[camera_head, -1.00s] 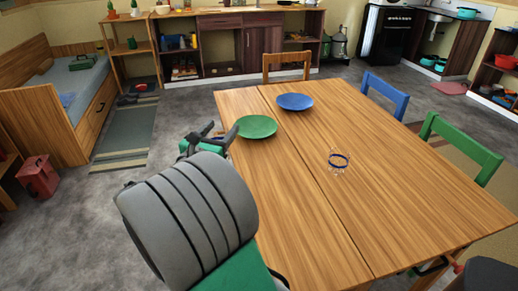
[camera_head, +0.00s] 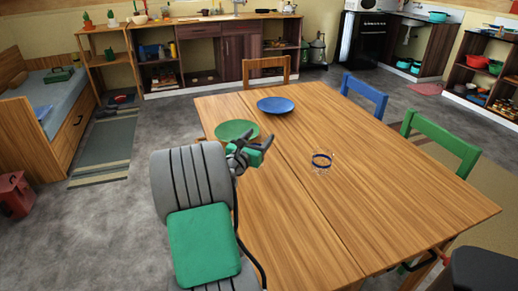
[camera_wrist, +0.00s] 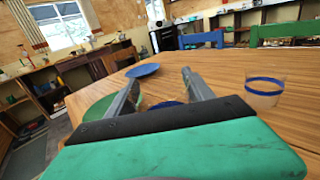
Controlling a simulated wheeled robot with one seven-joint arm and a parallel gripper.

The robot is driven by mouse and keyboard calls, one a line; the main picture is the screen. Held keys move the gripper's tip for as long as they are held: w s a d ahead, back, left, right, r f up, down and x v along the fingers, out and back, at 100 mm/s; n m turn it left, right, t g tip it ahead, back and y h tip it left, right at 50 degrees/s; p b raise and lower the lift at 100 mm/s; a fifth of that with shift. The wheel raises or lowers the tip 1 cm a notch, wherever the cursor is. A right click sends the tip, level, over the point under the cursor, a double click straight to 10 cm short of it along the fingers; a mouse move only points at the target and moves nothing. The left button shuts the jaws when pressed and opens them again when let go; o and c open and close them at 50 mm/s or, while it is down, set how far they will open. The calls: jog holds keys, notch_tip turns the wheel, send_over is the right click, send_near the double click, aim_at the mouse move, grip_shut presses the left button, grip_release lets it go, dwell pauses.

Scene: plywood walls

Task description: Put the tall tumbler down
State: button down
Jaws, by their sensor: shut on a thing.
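My gripper (camera_head: 252,146) is over the left part of the wooden table, by the green plate. In the wrist view its fingers (camera_wrist: 160,77) stand apart, shut on a mostly hidden clear thing with a blue band, which I take for the tall tumbler (camera_wrist: 168,104). In the head view I cannot make out the held tumbler. Another clear glass with a blue band (camera_head: 322,162) stands upright on the table, right of my gripper; it also shows at the right of the wrist view (camera_wrist: 264,90).
The table (camera_head: 330,215) is bare at its front and right. A green plate (camera_head: 237,130) and a blue plate (camera_head: 276,105) lie toward its far left. A blue chair (camera_head: 364,96), a green chair (camera_head: 440,140) and a wooden chair (camera_head: 266,68) stand around it.

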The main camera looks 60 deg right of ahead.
jog(key=f+b, duration=0.1)
jog(key=f, duration=0.2)
jog(key=shift+d+f, duration=0.2)
jog(key=shift+f, duration=0.2)
jog(key=shift+c, duration=1.9)
grip_release()
jog(key=shift+r, duration=0.25)
jog(key=a, duration=1.2)
jog(key=shift+s, duration=0.1)
